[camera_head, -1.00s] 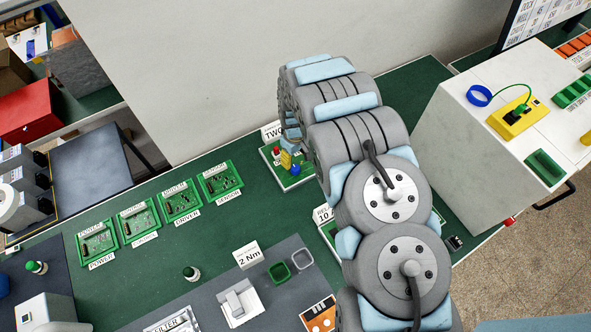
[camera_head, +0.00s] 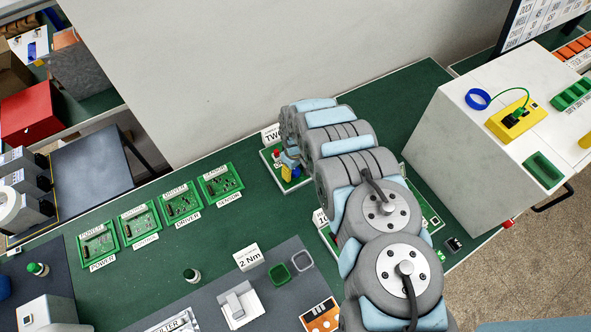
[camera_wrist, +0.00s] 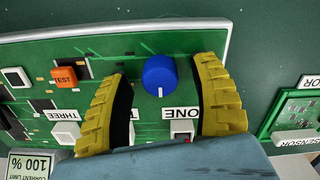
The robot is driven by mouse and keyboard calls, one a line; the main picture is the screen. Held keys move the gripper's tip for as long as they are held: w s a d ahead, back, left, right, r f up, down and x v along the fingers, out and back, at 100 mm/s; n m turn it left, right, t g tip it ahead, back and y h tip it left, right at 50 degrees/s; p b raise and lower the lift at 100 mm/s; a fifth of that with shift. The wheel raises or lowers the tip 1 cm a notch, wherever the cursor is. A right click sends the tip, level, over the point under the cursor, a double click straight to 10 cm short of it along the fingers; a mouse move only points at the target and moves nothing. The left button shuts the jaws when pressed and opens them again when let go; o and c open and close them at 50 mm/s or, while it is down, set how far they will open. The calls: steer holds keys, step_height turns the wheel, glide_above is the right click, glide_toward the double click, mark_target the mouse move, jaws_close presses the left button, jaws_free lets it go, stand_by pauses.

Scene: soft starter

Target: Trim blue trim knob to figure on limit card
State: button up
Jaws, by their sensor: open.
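The blue trim knob (camera_wrist: 160,76) stands on a green circuit board (camera_wrist: 205,38) in the wrist view, its white pointer line toward the bottom of the picture. My gripper (camera_wrist: 164,70) is open, its yellow fingers on either side of the knob with a gap at each side. I cannot tell how far down the fingertips reach. The limit card (camera_wrist: 30,164) at the lower left reads CURRENT LIMIT 100 %. In the head view my arm hides much of this board (camera_head: 298,186).
An orange TEST button (camera_wrist: 64,77) is left of the knob. White switches (camera_wrist: 66,132) labelled ONE and THREE sit on the board, partly behind the fingers. A SENSOR board (camera_wrist: 297,112) lies to the right. Several small boards (camera_head: 181,201) line the bench.

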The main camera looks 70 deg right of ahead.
steer(key=shift+f, duration=0.1)
jaws_close()
stand_by(0.4)
steer(key=m, duration=0.3)
steer(key=shift+a+f+m+b, duration=0.1)
steer(key=shift+m+b, duration=0.2)
steer(key=shift+b, duration=0.05)
steer(key=m, duration=0.3)
steer(key=shift+m, duration=0.3)
steer(key=m+b, duration=0.1)
steer(key=m, duration=0.5)
steer(key=shift+m, duration=0.3)
